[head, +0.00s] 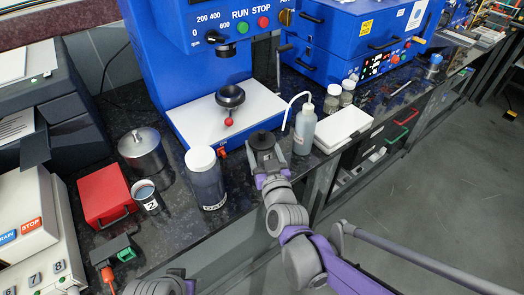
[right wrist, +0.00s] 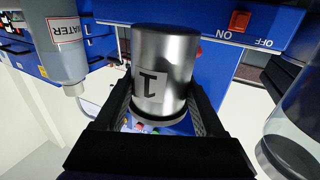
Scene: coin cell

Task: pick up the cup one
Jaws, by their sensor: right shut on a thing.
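In the head view my right gripper (head: 262,146) is over the front edge of the bench, between the clear jar and the wash bottle; a dark round shape there may be the cup's opening. A similar cup with label 2 (head: 147,197) stands at left by the red box. My left gripper cannot be made out; only part of that arm shows at the bottom.
A clear jar (head: 206,178) with a white lid stands left of my right gripper. A water wash bottle (head: 304,129) and a white flat box (head: 342,129) are to its right. The blue press (head: 195,50) stands behind. A metal cylinder (head: 143,152) and red box (head: 103,194) are farther left.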

